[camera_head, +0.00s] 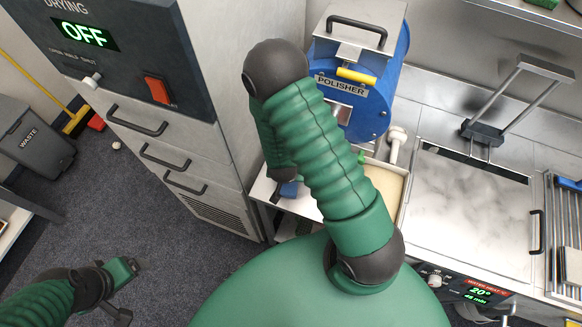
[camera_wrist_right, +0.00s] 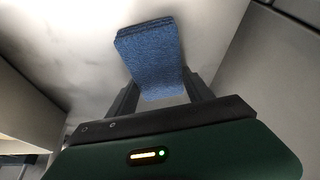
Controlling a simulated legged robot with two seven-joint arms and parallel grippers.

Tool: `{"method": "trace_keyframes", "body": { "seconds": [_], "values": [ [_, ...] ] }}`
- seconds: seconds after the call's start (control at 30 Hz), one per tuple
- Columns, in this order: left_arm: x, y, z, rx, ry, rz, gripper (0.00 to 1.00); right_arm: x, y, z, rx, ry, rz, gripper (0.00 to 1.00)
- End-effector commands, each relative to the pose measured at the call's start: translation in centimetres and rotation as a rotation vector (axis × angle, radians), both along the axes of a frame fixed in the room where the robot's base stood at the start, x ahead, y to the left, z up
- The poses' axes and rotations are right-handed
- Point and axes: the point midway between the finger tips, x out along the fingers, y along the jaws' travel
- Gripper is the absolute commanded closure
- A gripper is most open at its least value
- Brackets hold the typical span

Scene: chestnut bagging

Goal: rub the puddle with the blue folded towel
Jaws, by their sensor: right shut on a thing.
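The blue folded towel (camera_wrist_right: 150,50) is between the two dark fingers of my right gripper (camera_wrist_right: 160,98) in the right wrist view, and the gripper is shut on it. A pale surface with a bright sheen lies behind the towel; I cannot tell whether they touch. In the head view a small blue patch (camera_head: 290,188), possibly the towel, shows beside my right arm, which hides the right gripper. I cannot make out the puddle in either view. My left gripper (camera_head: 134,288) is at the lower left over the carpet, with no thing visible in it; its opening is unclear.
The blue polisher (camera_head: 385,65) stands behind my right arm. A cream-filled tray (camera_head: 402,208) and a metal-topped heater (camera_head: 470,205) are to the right. The drying cabinet (camera_head: 190,150) stands left of the arm. A waste bin (camera_head: 38,140) is far left; the carpet between is mostly clear.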

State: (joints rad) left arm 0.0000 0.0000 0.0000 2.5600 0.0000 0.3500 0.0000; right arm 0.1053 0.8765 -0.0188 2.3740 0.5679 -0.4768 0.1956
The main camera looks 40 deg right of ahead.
Motion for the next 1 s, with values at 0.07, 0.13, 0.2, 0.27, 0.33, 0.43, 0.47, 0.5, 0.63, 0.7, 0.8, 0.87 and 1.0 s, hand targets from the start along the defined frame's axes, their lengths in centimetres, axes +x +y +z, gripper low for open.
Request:
{"method": "trace_keyframes", "body": {
  "seconds": [0.07, 0.13, 0.2, 0.27, 0.33, 0.43, 0.47, 0.5, 0.63, 0.7, 0.8, 0.87, 1.0],
  "values": [
    [0.0, 0.0, 0.0, 0.0, 0.0, 0.0, 0.19, -0.4, 0.8, -0.1, 0.001, 0.002, 0.003, 0.81],
    [0.0, 0.0, 0.0, 0.0, 0.0, 0.0, 0.19, -0.8, 1.5, -0.2, 0.001, 0.001, 0.003, 0.81],
    [0.0, 0.0, 0.0, 0.0, 0.0, 0.0, 0.19, -1.0, 1.9, -0.2, 0.001, 0.002, 0.002, 0.81],
    [0.0, 0.0, 0.1, 0.0, 0.0, 0.0, 0.19, -1.1, 2.1, -0.1, 0.001, 0.002, 0.001, 0.81],
    [0.0, 0.0, 0.4, 0.0, 0.0, 0.0, 0.19, -1.1, 2.1, 0.1, 0.001, 0.002, 0.001, 0.81],
    [0.0, 0.0, 0.2, 0.0, 0.0, 0.0, 0.19, -0.9, 1.8, 0.0, 0.001, 0.001, 0.0, 0.81],
    [0.0, 0.0, 0.2, 0.0, 0.0, 0.0, 0.19, -0.8, 1.6, -0.1, 0.0, 0.0, -0.001, 0.81],
    [0.0, 0.0, 0.2, 0.0, 0.0, 0.0, 0.19, -0.7, 1.3, -0.1, 0.0, 0.0, -0.003, 0.81],
    [0.0, 0.0, 0.1, 0.0, 0.0, 0.0, 0.19, 0.0, 0.0, -0.2, -0.001, -0.001, -0.003, 0.81],
    [0.0, 0.0, 0.0, 0.0, 0.0, 0.0, 0.19, 0.3, -0.6, -0.2, 0.001, -0.001, -0.003, 0.81],
    [0.0, 0.0, 0.0, 0.0, 0.0, 0.0, 0.19, 0.6, -1.2, -0.2, -0.001, 0.001, 0.0, 0.81],
    [0.0, 0.0, 0.0, 0.0, 0.0, 0.0, 0.19, 0.7, -1.3, -0.2, -0.001, 0.001, 0.0, 0.81],
    [0.0, 0.0, 0.0, 0.0, 0.0, 0.0, 0.19, 1.1, -2.1, -0.2, 0.0, 0.0, -0.003, 0.81]
  ]
}}
